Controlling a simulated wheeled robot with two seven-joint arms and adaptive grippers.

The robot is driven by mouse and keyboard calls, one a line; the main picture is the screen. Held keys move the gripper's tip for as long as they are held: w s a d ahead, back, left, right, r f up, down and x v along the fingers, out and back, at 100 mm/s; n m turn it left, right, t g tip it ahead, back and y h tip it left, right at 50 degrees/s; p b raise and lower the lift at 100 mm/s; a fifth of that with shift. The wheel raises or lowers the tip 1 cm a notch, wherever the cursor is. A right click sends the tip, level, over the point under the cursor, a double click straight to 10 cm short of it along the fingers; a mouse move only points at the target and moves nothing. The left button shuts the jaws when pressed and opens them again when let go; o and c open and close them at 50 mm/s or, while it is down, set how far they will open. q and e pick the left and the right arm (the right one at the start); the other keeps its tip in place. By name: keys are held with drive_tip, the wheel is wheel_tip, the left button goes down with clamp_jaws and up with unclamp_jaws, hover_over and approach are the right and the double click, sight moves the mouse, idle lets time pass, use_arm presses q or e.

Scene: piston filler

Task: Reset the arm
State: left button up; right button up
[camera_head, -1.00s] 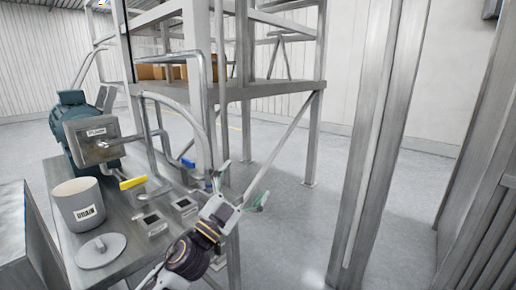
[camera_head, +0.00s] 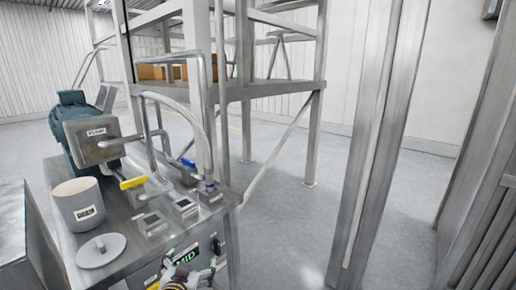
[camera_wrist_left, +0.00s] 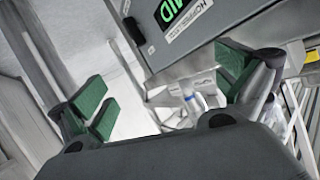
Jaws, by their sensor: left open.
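My left gripper (camera_wrist_left: 165,100) is open and empty in the left wrist view, its green-padded fingers spread wide apart. In the head view only a small part of my left gripper (camera_head: 185,274) shows at the bottom edge, in front of the machine's front panel. That panel carries a green lit display reading "MID" (camera_head: 185,255), and part of the display also shows in the left wrist view (camera_wrist_left: 172,12). My right gripper is not in view.
A steel bench (camera_head: 128,243) bears a grey "DRAIN" pot (camera_head: 78,215), a round lid (camera_head: 101,251), a yellow-handled valve (camera_head: 133,183) and a teal motor (camera_head: 70,105). A metal frame (camera_head: 228,130) stands behind. Steel posts (camera_head: 375,150) stand at right, with clear floor between.

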use_arm(q)
drive_tip(key=s+a+f+g, duration=0.1)
drive_tip(key=s+f+g, duration=0.4)
drive_tip(key=s+f, duration=0.45)
drive_tip(key=s+a+f+g, duration=0.2)
drive_tip(key=s+f+g, duration=0.35)
drive_tip(key=s, duration=0.65)
wheel_tip(320, 180, down, 32)
drive_tip(key=s+f, duration=0.1)
drive_tip(key=s, duration=0.1)
drive_tip(key=s+a+f+g, duration=0.1)
drive_tip(key=s+a+f, duration=0.1)
drive_tip(key=s+f, duration=0.8)
drive_tip(key=s+a+f+g, duration=0.1)
drive_tip(key=s+f, duration=0.9)
drive_tip(key=s, duration=0.2)
drive_tip(key=shift+s+a, duration=0.35)
drive_tip(key=shift+a, duration=0.05)
drive_tip(key=shift+f, duration=0.1)
drive_tip(key=shift+a, duration=0.1)
